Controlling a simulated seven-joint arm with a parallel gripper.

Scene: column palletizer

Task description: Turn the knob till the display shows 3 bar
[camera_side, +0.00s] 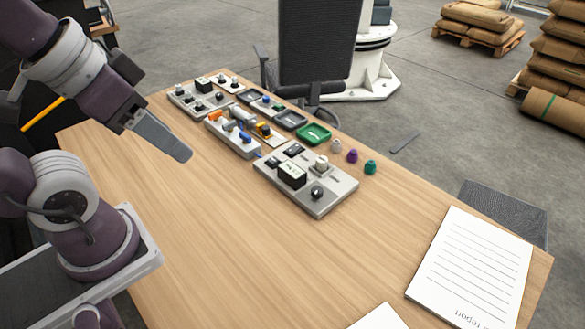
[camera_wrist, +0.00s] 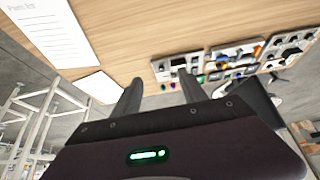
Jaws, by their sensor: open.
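A grey panel (camera_side: 333,189) lies on the wooden table and carries a small box with a pale display (camera_side: 292,173). Its reading is too small to make out. A black knob (camera_side: 317,192) sits at the panel's near right part, and a pale cream knob (camera_side: 321,163) stands behind it. I cannot tell which knob works the display. The panel also shows in the wrist view (camera_wrist: 158,73), beyond my fingertips. My gripper (camera_side: 184,155) is open and empty, in the air left of the panel and well apart from it. Its two fingers spread apart in the wrist view (camera_wrist: 165,84).
A second panel (camera_side: 190,106) and a tray of coloured connectors (camera_side: 223,137) lie farther back. A green tray (camera_side: 314,132) and small white, purple (camera_side: 352,155) and teal caps lie behind the panel. Papers (camera_side: 470,270) lie at right. The table's front middle is clear.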

